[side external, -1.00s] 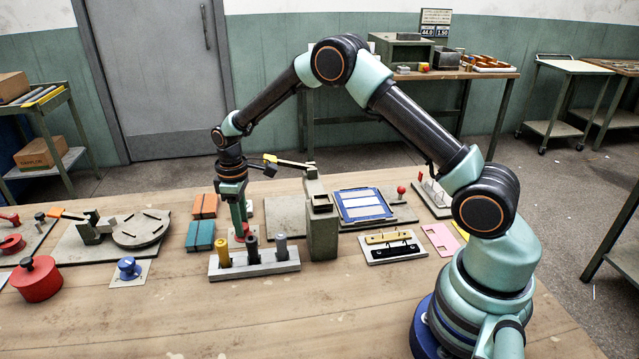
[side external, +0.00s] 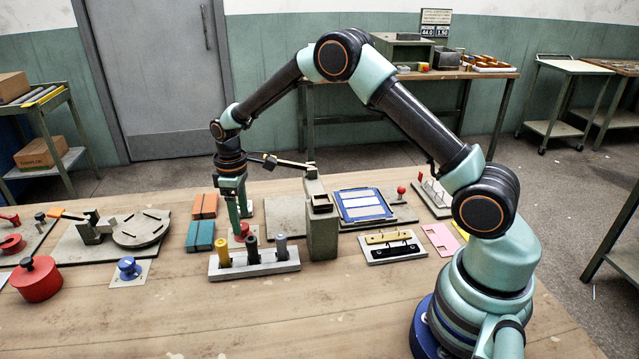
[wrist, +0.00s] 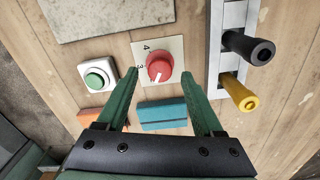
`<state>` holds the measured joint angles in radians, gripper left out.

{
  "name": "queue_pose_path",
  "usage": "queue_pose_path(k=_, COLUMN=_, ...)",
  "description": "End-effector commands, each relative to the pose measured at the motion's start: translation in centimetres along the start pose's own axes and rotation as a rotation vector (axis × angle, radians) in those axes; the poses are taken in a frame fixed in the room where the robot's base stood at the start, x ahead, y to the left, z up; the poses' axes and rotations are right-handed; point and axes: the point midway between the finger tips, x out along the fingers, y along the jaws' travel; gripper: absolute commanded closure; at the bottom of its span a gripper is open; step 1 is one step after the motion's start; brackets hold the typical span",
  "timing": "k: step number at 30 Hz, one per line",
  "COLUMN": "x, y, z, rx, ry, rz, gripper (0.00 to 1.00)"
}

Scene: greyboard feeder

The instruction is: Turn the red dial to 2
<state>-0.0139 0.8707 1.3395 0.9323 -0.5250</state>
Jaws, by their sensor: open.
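The red dial (wrist: 160,66) sits on a white plate (wrist: 174,45) in the wrist view. Its white pointer mark faces down in that picture. The numbers 4 and 3 show at the plate's left; other numbers cannot be seen. My gripper (wrist: 158,76) is open, with its green fingers on either side of the dial and gaps between. In the side view, the red dial (side external: 242,238) is partly hidden behind the peg block, and my gripper (side external: 239,222) points down over it. Contact with the dial cannot be told.
A block with yellow, black and grey pegs (side external: 262,268) stands right in front of the dial. A grey post (side external: 322,232) is to the right. Orange (side external: 205,206) and teal (side external: 200,236) blocks lie left. A green button (wrist: 96,79) is close by.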

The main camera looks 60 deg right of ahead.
Motion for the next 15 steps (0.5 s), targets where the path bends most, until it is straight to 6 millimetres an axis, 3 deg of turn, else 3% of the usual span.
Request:
queue_pose_path(k=9, x=-6.5, y=0.1, z=-0.1, rx=0.0, ry=0.006, rz=0.003, gripper=0.31)
queue_pose_path(k=15, x=-9.5, y=0.0, z=-0.1, rx=-0.001, ry=0.004, rz=0.002, gripper=0.31)
